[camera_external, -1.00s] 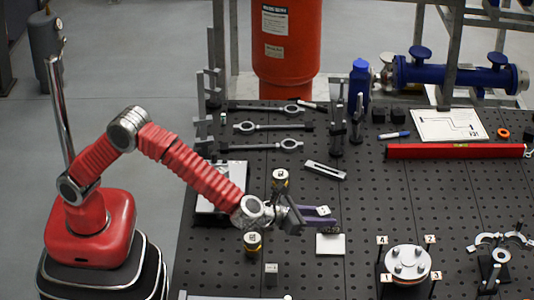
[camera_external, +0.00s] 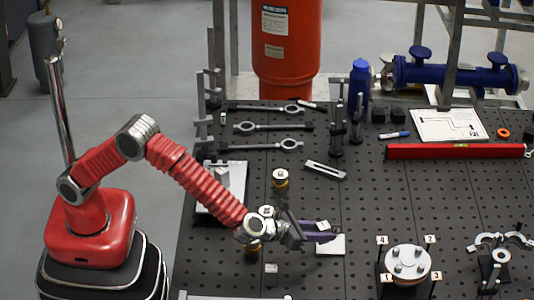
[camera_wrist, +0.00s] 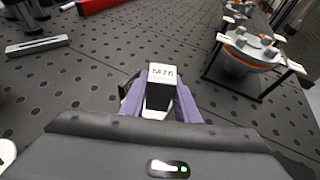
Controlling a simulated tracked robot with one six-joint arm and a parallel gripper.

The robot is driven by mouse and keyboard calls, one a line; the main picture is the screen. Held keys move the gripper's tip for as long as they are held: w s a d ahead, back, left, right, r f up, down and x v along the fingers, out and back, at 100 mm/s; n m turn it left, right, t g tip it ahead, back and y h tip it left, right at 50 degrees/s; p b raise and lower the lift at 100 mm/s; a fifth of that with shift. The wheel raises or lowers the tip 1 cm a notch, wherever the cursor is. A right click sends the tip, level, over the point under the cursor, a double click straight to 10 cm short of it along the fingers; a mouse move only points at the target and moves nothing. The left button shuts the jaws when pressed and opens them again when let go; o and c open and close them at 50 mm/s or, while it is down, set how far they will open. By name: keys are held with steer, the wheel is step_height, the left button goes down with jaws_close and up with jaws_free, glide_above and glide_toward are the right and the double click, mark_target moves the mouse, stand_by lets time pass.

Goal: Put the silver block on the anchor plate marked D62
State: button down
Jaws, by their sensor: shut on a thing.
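My gripper (camera_external: 320,233) is shut on a small pale block (camera_external: 323,225). In the wrist view, the block (camera_wrist: 161,74) sits between the purple fingers, with a white top face reading M76 and a dark face toward the camera. A flat light-grey plate (camera_external: 331,247) lies on the bench beside and partly under the fingers. I cannot read D62 on it, nor tell whether the block touches it. Another small silvery block (camera_external: 271,274) stands on the bench in front of my gripper.
Several small yellow-banded cylinders, one of them free (camera_external: 280,179), stand near my arm. A flanged disc fixture (camera_external: 407,263) with numbered tags stands to the right. A slotted bar (camera_external: 325,170) lies behind. A red level (camera_external: 455,151) lies farther back. Perforated bench between is clear.

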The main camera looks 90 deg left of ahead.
steer(key=shift+f, duration=1.8)
steer(key=shift+f, duration=0.1)
steer(key=c, duration=1.4)
jaws_free()
steer(key=shift+o, duration=0.2)
steer(key=v, duration=1.2)
